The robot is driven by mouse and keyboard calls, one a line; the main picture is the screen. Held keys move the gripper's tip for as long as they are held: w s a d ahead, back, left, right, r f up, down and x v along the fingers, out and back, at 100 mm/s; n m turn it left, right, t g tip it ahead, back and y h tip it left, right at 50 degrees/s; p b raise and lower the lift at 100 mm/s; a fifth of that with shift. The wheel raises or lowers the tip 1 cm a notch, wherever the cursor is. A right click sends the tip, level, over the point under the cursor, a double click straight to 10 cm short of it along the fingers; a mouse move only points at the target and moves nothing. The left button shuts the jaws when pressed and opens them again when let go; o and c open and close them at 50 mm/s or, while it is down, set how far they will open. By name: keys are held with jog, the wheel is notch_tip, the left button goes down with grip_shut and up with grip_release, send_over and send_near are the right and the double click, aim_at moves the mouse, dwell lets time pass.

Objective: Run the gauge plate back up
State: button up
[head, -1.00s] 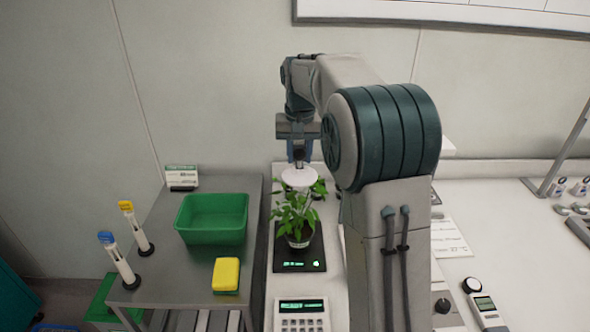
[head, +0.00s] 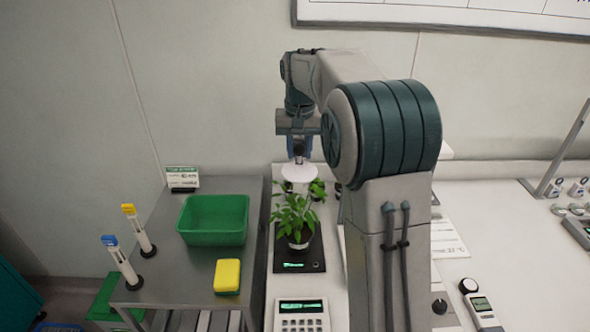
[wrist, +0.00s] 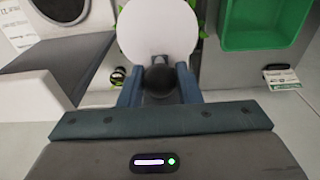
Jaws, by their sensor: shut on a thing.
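The gauge plate is a white round disc (head: 299,172) above a leafy potted plant (head: 295,215) in the head view. The disc also fills the top middle of the wrist view (wrist: 158,28). My gripper (head: 298,152) is directly above the disc, pointing down. In the wrist view its two blue fingers (wrist: 158,84) are shut on a dark round knob (wrist: 160,78) at the disc's near edge. The plant stands on a black scale (head: 312,257) with a lit green display. The disc hides part of the upper leaves, and I cannot tell whether it touches them.
A grey side table left of the plant holds a green tub (head: 213,238), a yellow sponge (head: 227,276) and two upright probes with blue and yellow tops (head: 130,210). A keypad device (head: 302,314) lies in front of the scale. A light meter (head: 482,308) lies at right.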

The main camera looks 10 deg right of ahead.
aim_at(299, 144)
jog(key=shift+r+p, duration=1.85)
jog(key=shift+r, duration=0.55)
jog(key=o, duration=1)
jog(key=shift+f, duration=0.1)
notch_tip(299, 144, up, 8)
jog(key=shift+s, duration=0.4)
jog(key=shift+a, duration=0.1)
